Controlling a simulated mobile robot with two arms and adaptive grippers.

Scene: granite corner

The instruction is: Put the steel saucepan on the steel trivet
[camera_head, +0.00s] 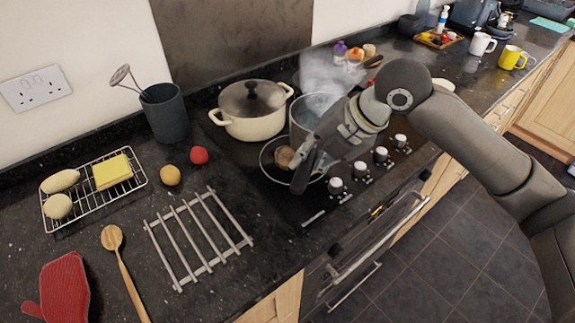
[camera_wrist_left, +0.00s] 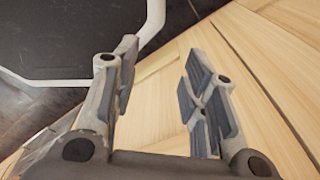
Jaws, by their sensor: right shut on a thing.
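The steel saucepan (camera_head: 309,108) stands at the hob's middle, steam rising above it. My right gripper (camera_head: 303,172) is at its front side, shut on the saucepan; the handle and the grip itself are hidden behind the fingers. The steel trivet (camera_head: 204,218), a rack of thin bars, lies bare on the granite counter to the left of the hob. My left gripper (camera_wrist_left: 158,95) shows only in the left wrist view; its fingers are apart, with nothing between them, in front of pale wood.
A cream lidded pot (camera_head: 253,118) stands left of the saucepan. A round lid with a wooden knob (camera_head: 285,156) lies by the right gripper. A red ball (camera_head: 198,155), a yellow ball (camera_head: 170,175) and a wooden spoon (camera_head: 122,264) lie around the trivet.

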